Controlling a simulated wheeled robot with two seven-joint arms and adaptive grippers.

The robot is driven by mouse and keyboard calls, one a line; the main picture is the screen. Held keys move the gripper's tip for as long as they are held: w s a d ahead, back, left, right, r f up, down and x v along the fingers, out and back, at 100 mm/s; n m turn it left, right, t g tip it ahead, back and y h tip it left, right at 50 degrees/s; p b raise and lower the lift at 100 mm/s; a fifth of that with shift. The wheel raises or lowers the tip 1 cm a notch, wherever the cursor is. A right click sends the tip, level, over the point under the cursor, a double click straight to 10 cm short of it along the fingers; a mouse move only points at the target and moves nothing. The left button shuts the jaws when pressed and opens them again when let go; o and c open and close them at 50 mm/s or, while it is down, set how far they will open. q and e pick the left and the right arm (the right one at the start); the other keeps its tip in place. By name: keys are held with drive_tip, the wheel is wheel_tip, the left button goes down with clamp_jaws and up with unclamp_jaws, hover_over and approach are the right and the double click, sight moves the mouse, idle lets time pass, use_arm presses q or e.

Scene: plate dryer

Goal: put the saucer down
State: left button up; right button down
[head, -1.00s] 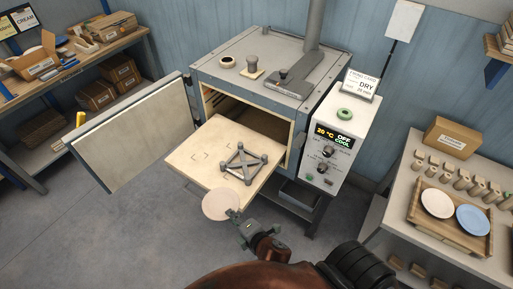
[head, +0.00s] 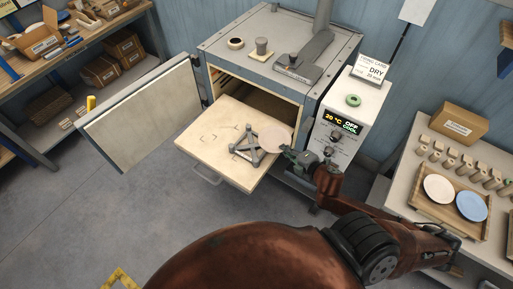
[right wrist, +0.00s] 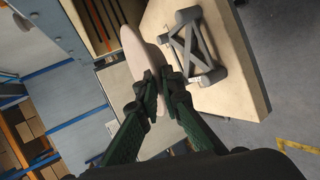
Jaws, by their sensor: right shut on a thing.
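The pale pink saucer (head: 277,138) is held by its edge in my right gripper (head: 291,152). In the head view it is above the right side of the kiln's pulled-out shelf (head: 200,142), overlapping the right side of the grey metal stand (head: 243,148). In the right wrist view the two fingers (right wrist: 158,88) pinch the rim of the saucer (right wrist: 135,58), seen nearly edge-on. The stand (right wrist: 190,48) lies beside it on the shelf (right wrist: 232,65), and a gap to the saucer is hard to judge. My left gripper is out of view.
The kiln door (head: 140,115) stands open at the left. The control box (head: 345,125) is close to the right of my gripper. A wooden tray (head: 435,208) with a cream plate and a blue plate is on the right-hand table. The shelf's left part is bare.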

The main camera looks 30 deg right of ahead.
sight(272, 145)
drive_tip(key=w+f, duration=0.1)
drive_tip(key=w, duration=0.1)
drive_tip(key=w+a, duration=0.1)
drive_tip(key=w, duration=0.1)
drive_tip(key=w+a+f, duration=0.1)
drive_tip(key=w, duration=0.1)
drive_tip(key=shift+w+f, duration=0.2)
drive_tip(key=shift+f, duration=0.1)
drive_tip(key=w+f, duration=0.1)
drive_tip(key=w+a+f, duration=0.1)
drive_tip(key=w+f, duration=0.2)
drive_tip(key=f, duration=0.1)
drive_tip(key=shift+w+a+f, duration=0.1)
drive_tip(key=shift+w+a, duration=0.05)
drive_tip(key=shift+a, duration=0.2)
drive_tip(key=shift+w+a+f, duration=0.1)
drive_tip(key=shift+w+f, duration=0.3)
drive_tip(key=shift+f, duration=0.1)
wheel_tip(272, 145, down, 3)
drive_tip(key=shift+w+a+f, duration=0.1)
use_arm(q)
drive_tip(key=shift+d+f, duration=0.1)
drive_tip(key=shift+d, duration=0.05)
use_arm(e)
drive_tip(key=shift+f, duration=0.1)
drive_tip(key=shift+f, duration=0.15)
drive_tip(key=c, duration=2.4)
unclamp_jaws()
